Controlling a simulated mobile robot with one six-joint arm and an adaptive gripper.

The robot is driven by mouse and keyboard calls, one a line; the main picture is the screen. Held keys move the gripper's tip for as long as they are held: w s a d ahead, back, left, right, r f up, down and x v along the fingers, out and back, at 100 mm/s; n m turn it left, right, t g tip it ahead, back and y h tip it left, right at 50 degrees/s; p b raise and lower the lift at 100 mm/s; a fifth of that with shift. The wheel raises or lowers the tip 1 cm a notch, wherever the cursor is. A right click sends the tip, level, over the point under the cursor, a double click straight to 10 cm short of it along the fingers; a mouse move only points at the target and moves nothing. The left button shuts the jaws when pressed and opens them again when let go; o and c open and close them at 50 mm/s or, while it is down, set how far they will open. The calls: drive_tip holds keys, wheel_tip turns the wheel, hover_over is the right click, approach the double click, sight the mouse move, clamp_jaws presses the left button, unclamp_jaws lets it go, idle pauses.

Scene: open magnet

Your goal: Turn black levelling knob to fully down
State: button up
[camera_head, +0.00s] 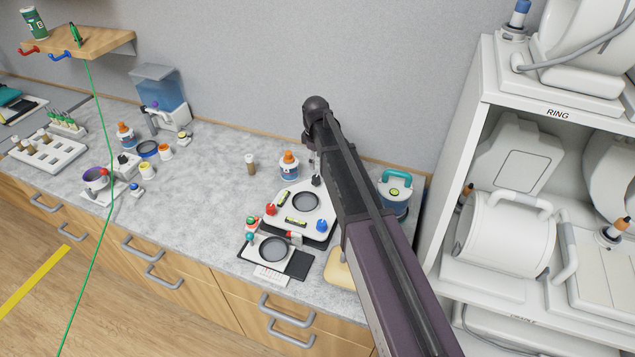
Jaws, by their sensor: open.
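The levelling plate is a white rounded-triangular platform (286,220) on the bench, with a round grey disc and yellow spirit levels. The black levelling knob (317,181) is at its back corner, close beside my arm. A red knob (270,209) is at its left corner and a blue knob (321,226) at its right. My arm comes in from the lower right and ends above the back of the plate. My gripper (312,158) shows only in small part below the wrist, just above the black knob. Its fingers are open; whether they touch the knob cannot be told.
An orange-capped bottle (289,164) and a brown vial (250,164) stand behind the plate. A teal-handled container (395,190) stands right of my arm. A black-based tray (299,264) lies in front. White shelving (483,70) rises at the right.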

sight(316, 178)
drive_tip(key=shift+f+b, duration=3.85)
drive_tip(key=shift+f, duration=0.35)
clamp_jaws()
drive_tip(key=shift+s+d, duration=0.1)
drive_tip(key=shift+d, duration=0.05)
